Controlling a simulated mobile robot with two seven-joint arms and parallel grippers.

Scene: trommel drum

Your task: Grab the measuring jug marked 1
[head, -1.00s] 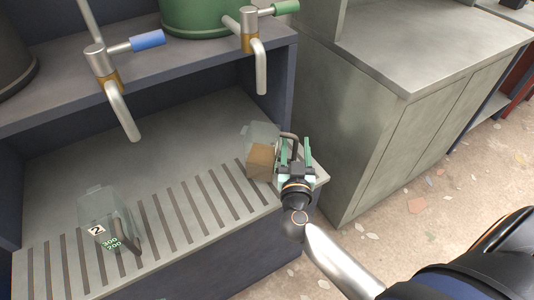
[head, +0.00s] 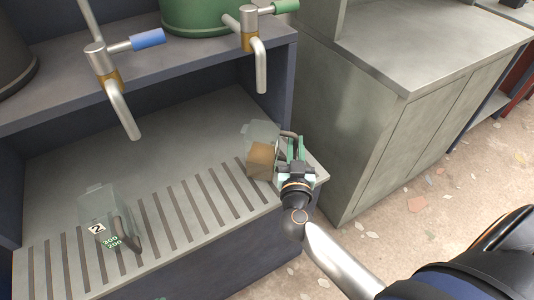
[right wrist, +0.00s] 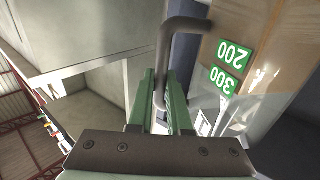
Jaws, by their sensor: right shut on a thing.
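A clear measuring jug with brown contents (head: 262,155) stands at the right end of the slatted shelf. Its number mark is hidden; green 200 and 300 labels show on the jug in the right wrist view (right wrist: 232,60). My right gripper (head: 292,148) is shut on its dark handle, which runs between the fingers in the right wrist view (right wrist: 166,72). A second clear jug (head: 106,212), marked 2, stands at the left of the shelf, apart from my gripper. My left gripper is not in view.
A tap with a blue handle (head: 119,105) and one with a green handle (head: 261,65) hang over the shelf (head: 180,135). A grey cabinet (head: 385,130) stands close to the right of my gripper. The shelf between the jugs is clear.

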